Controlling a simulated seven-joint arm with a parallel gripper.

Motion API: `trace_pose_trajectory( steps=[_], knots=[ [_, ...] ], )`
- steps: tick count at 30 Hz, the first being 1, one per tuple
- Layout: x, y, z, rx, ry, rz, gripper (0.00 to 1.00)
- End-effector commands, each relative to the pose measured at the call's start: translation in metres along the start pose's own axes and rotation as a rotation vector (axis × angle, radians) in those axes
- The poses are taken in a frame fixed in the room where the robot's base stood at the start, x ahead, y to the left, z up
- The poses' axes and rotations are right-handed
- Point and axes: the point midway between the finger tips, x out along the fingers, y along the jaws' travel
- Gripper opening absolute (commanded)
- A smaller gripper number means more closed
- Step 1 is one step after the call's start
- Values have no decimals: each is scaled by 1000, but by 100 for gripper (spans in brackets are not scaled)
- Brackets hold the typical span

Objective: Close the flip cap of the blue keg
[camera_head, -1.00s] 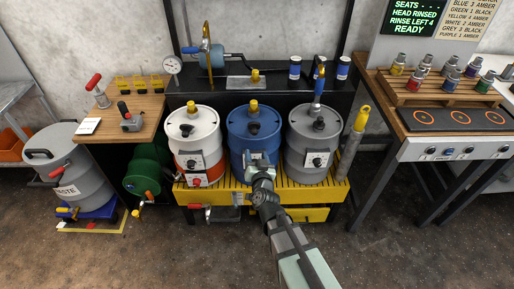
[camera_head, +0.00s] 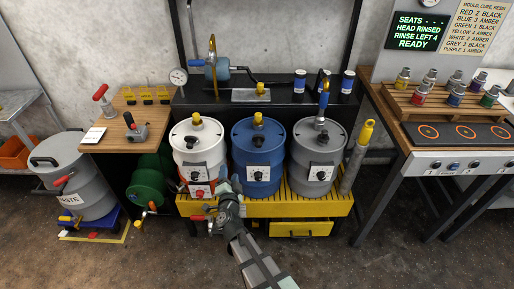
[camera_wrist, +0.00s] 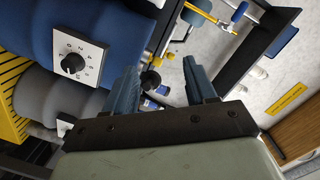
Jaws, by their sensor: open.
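The blue keg (camera_head: 258,168) stands upright between the white-and-orange keg and the grey keg. On its top are a yellow cap (camera_head: 257,119) and a dark fitting beside it; whether a flip cap is open is too small to tell. A white dial plate (camera_head: 259,173) is on its front, also seen in the wrist view (camera_wrist: 77,57). My gripper (camera_head: 223,187) is in front of the gap between the white-and-orange keg and the blue keg, below their tops. In the wrist view my gripper (camera_wrist: 163,85) is open with nothing between its fingers.
The white-and-orange keg (camera_head: 198,152) and grey keg (camera_head: 318,155) flank the blue keg on the yellow slatted stand (camera_head: 278,207). A black shelf (camera_head: 235,110) stands behind. A grey tube with a yellow handle (camera_head: 356,155) leans at the right. The floor in front is clear.

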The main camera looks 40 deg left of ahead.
Motion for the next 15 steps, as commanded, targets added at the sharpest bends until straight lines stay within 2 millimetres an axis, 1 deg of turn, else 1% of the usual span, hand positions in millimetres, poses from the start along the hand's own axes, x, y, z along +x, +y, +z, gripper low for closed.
trace_pose_trajectory(
  steps=[1,6,12,15],
  knots=[
    [4,3,-4,83,29,10,56],
    [9,13,-22,438,152,29,56],
    [6,24,-44,852,294,1,56],
    [3,27,-52,1013,341,-31,56]
  ],
)
